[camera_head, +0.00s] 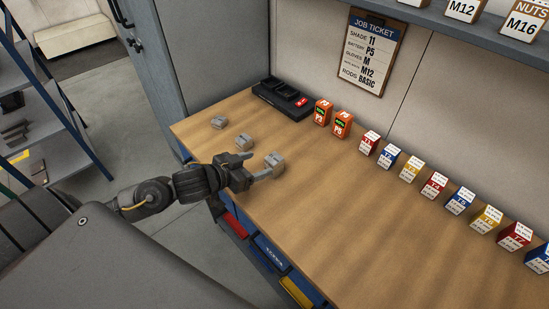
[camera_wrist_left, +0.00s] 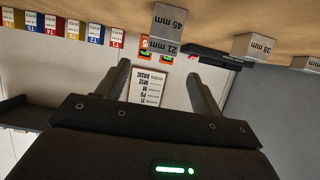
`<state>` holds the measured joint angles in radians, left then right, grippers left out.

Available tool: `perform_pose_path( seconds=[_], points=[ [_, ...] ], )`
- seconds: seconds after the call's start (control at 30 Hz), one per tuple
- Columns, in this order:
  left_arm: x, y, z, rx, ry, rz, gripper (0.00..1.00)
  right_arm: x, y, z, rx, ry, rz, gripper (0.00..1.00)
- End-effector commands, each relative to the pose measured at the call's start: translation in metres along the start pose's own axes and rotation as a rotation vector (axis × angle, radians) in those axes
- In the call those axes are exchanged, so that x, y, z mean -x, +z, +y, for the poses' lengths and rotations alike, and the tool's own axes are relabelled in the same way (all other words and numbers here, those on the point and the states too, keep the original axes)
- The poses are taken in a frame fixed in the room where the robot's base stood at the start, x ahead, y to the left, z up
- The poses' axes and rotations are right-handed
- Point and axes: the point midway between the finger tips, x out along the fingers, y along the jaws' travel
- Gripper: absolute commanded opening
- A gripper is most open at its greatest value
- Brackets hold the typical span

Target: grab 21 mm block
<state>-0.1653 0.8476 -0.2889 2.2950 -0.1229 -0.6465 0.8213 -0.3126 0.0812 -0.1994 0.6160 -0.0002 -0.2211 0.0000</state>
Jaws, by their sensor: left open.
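Several small grey blocks are on the wooden bench. The rightmost block (camera_head: 275,162) in the head view appears to be the one that reads "21 mm" on one face and "45 mm" on another in the left wrist view (camera_wrist_left: 167,28). My left gripper (camera_head: 259,164) is open, low over the bench, with its fingertips close to this block on its left side. In the left wrist view, which is upside down, the block shows above the gap between the open fingers (camera_wrist_left: 157,75). I cannot tell whether a finger touches it. My right gripper is out of view.
Two other grey blocks (camera_head: 243,141) (camera_head: 218,122) lie to the left; one reads "38 mm" (camera_wrist_left: 254,46). A black charger (camera_head: 283,98), two orange batteries (camera_head: 323,112) and a row of coloured boxes (camera_head: 411,168) stand along the back. The bench's front right (camera_head: 350,230) is clear.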

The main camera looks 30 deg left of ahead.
Motion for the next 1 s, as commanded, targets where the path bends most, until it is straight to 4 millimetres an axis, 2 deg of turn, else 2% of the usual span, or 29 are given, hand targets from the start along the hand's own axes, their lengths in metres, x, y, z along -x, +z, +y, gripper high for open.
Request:
perform_pose_path(
  seconds=[0.1, 0.37, 0.53, 0.7, 0.97, 1.0],
  points=[
    [-0.012, -0.001, 0.0, 0.0, 0.0, 0.001, 0.66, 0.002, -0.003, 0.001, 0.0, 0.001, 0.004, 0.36],
    [-0.021, -0.001, 0.0, 0.002, 0.0, 0.0, 0.66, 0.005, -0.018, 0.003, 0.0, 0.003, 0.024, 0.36],
    [-0.047, -0.002, 0.0, 0.001, 0.001, 0.0, 0.66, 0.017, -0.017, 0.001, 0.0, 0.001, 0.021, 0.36],
    [-0.065, 0.001, 0.0, 0.0, 0.002, 0.0, 0.66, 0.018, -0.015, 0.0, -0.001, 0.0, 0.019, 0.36],
    [-0.068, 0.002, 0.0, -0.002, 0.001, 0.0, 0.66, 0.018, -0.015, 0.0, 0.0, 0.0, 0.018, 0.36],
    [-0.068, 0.002, 0.0, -0.001, 0.001, 0.0, 0.62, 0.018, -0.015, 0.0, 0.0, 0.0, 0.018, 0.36]
  ],
)
